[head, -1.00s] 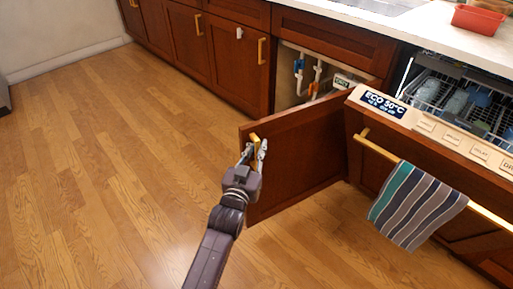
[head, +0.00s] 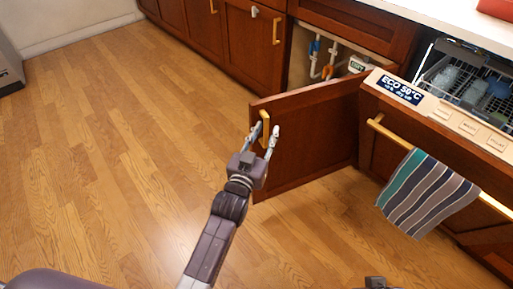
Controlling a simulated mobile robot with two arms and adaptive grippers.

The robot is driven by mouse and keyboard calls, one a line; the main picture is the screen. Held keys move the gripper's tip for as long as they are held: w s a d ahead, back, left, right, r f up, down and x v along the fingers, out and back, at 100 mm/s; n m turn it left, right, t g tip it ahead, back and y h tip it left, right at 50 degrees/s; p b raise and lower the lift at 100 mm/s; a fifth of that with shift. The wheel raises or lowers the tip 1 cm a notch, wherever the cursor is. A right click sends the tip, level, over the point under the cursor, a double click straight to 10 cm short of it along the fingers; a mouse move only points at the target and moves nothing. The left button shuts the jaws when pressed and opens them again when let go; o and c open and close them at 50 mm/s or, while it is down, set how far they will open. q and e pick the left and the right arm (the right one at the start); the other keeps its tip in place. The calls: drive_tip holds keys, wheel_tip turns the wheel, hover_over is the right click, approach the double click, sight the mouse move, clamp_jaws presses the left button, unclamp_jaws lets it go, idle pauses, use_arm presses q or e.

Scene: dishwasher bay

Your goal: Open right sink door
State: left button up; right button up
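The right sink door (head: 308,145) is a reddish-brown wooden panel, swung wide open, standing out from the cabinet beside the dishwasher. Its brass bar handle (head: 265,126) is near the free edge. My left gripper (head: 264,133) is at this handle, with its two fingers apart on either side of it. The fingers look open; I cannot tell whether either touches the handle. Inside the open sink cabinet (head: 298,65), white pipes with blue and orange fittings show. A small dark part at the bottom edge, perhaps of my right gripper (head: 378,283), shows; its fingers cannot be made out.
The dishwasher door (head: 440,117) is tilted open right of the sink door, with a striped towel (head: 427,194) hanging from its handle. A rack (head: 465,80) with dishes is inside. Closed cabinets (head: 240,50) line the back left. The wooden floor (head: 110,170) is clear at left.

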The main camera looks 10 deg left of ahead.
use_arm(q)
drive_tip(key=s+a, duration=0.1)
drive_tip(key=s, duration=0.8)
drive_tip(key=shift+s+a, duration=0.4)
